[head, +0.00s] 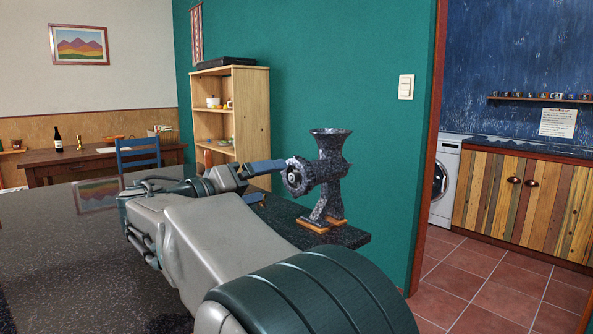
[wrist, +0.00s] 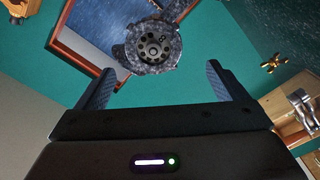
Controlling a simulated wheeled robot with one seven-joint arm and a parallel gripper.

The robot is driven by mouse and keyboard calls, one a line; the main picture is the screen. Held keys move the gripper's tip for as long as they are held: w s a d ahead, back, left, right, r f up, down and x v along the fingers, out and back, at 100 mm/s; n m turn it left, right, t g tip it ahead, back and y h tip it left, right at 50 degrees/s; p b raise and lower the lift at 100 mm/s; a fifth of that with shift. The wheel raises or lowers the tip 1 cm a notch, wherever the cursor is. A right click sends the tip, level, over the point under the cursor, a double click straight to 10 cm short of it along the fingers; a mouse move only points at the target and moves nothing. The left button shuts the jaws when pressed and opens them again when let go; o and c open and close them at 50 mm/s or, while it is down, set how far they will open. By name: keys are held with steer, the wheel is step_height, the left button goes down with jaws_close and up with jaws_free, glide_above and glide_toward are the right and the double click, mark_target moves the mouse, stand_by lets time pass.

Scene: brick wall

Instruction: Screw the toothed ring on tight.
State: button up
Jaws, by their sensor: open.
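A dark speckled meat grinder (head: 329,165) stands upright on the end of the dark counter, its feet on small wooden blocks. The toothed ring (head: 290,180) is at the grinder's mouth, facing my gripper. In the wrist view the toothed ring (wrist: 130,57) surrounds a round plate with several holes (wrist: 153,46). My gripper (head: 274,182) is open with its blue fingers apart, just left of the ring. In the wrist view my gripper (wrist: 158,68) has one finger on each side below the ring, with nothing held between them. How tightly the ring sits cannot be seen.
The dark counter (head: 70,235) stretches to the left under my arm. Behind it are a wooden shelf unit (head: 231,110), a blue chair (head: 138,152) and a desk (head: 60,165). A doorway with a tiled floor (head: 490,285) opens at the right.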

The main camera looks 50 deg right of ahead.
mark_target(290, 178)
steer(key=w+n+p, duration=0.4)
steer(key=n+p, duration=0.7)
steer(key=p, duration=1.1)
steer(key=s+n+p, duration=0.1)
steer(key=n+p, duration=0.1)
steer(key=p, duration=0.2)
steer(key=s+n+p, duration=0.2)
steer(key=p, duration=0.1)
steer(key=s+a+n+p, duration=0.1)
steer(key=s+n+p, duration=0.1)
steer(key=p, duration=0.2)
steer(key=shift+r+p, duration=0.1)
steer(key=shift+p, duration=0.25)
steer(key=shift+d, duration=0.15)
steer(key=shift+s+d+b, duration=0.2)
steer(key=shift+d+b, duration=0.2)
steer(key=shift+d, duration=1.35)
steer(key=shift+s+d+b, duration=0.15)
steer(key=shift+d+b, duration=0.25)
steer(key=shift+d, duration=1.3)
